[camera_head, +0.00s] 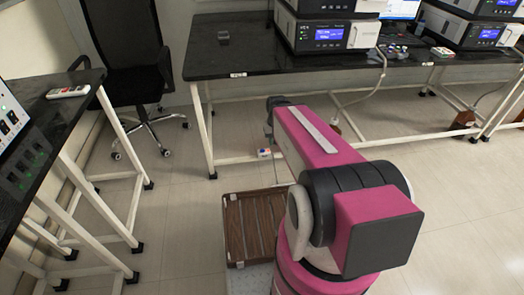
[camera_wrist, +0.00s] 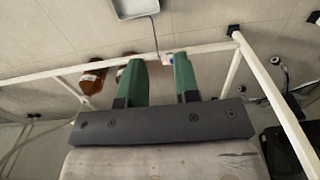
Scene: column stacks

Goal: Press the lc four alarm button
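A stack of grey instruments (camera_head: 308,48) with blue displays stands on the black bench in the head view. A second stack (camera_head: 456,27) stands further right, cut by the frame's top and right edges. I cannot read which stack is LC four, and I cannot make out an alarm button. My gripper shows in the wrist view (camera_wrist: 160,72) with two green fingers apart and nothing between them. It points down toward the floor and bench legs, away from the instrument fronts. In the head view my arm hides most of it.
The black bench (camera_head: 262,62) has white legs. A black office chair (camera_head: 128,60) stands left of it. A side bench (camera_head: 62,110) with a remote (camera_head: 68,92) is at the left. A brown slatted crate (camera_head: 232,232) is on the floor. Brown bottles (camera_wrist: 91,78) show in the wrist view.

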